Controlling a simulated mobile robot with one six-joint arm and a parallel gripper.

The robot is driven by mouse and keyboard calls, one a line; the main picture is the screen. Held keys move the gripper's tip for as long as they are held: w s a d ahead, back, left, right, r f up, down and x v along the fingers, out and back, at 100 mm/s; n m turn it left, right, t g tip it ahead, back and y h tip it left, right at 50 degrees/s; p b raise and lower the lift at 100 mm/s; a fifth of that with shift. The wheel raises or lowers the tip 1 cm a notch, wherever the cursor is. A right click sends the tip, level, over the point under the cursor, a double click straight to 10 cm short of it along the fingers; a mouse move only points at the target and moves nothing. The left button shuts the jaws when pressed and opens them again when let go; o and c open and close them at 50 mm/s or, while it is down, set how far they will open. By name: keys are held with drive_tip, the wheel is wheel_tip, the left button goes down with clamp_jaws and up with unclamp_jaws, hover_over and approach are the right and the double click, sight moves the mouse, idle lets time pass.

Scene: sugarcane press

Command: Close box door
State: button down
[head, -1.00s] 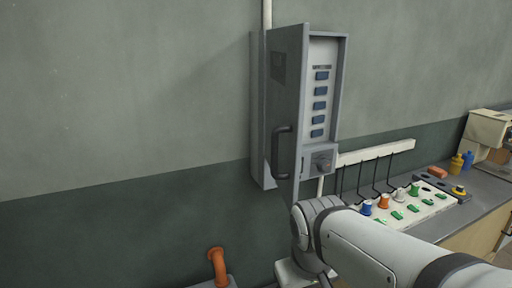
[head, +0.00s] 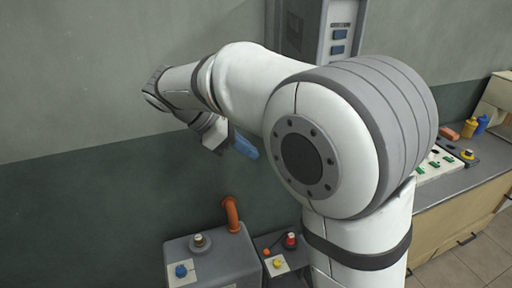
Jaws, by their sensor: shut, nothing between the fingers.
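The grey wall box (head: 356,22) shows only its upper part at the top of the head view, with blue switches visible inside. Its door (head: 308,28) stands open on the left side of the switches. My arm hides the lower box and the door's handle. My gripper (head: 246,147) is shut and empty, with blue fingertips, to the lower left of the box in the picture. I cannot tell whether it touches the door.
A workbench (head: 462,205) with a control panel (head: 440,168) and small bottles (head: 482,124) is at the right. The wall at left is bare.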

drive_tip(key=d+f+p, duration=0.2)
drive_tip(key=d+f, duration=0.3)
drive_tip(key=d, duration=0.4)
drive_tip(key=shift+d+f, duration=0.25)
